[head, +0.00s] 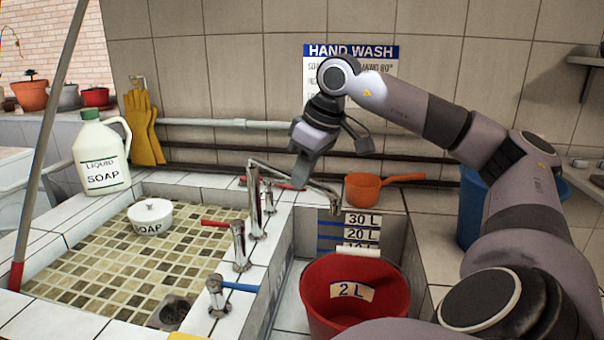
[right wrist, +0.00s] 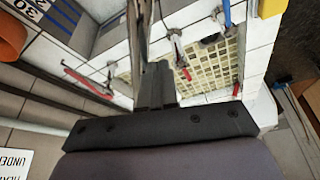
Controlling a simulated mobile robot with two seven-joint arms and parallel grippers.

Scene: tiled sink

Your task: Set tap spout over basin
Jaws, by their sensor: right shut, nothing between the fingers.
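The chrome tap spout (head: 295,182) rises from a post on the tiled divider and reaches to the right. Its outlet end hangs over the recess with the red bucket, not over the tiled basin (head: 105,262). My right gripper (head: 299,182) is shut and empty, pointing down at the spout's middle. I cannot tell whether its fingers touch the spout. In the right wrist view the shut fingers (right wrist: 156,82) show in front of the tap area. Tap handles stand on the divider, a red one (head: 215,223) and a blue one (head: 240,287). My left gripper is not in view.
A red bucket (head: 350,295) stands in the recess below the spout's end. An orange dipper (head: 363,190) sits behind it on the ledge. A soap dish (head: 150,218) lies in the basin, with a soap jug (head: 101,155) at its back left. Pipes (head: 215,123) run along the wall.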

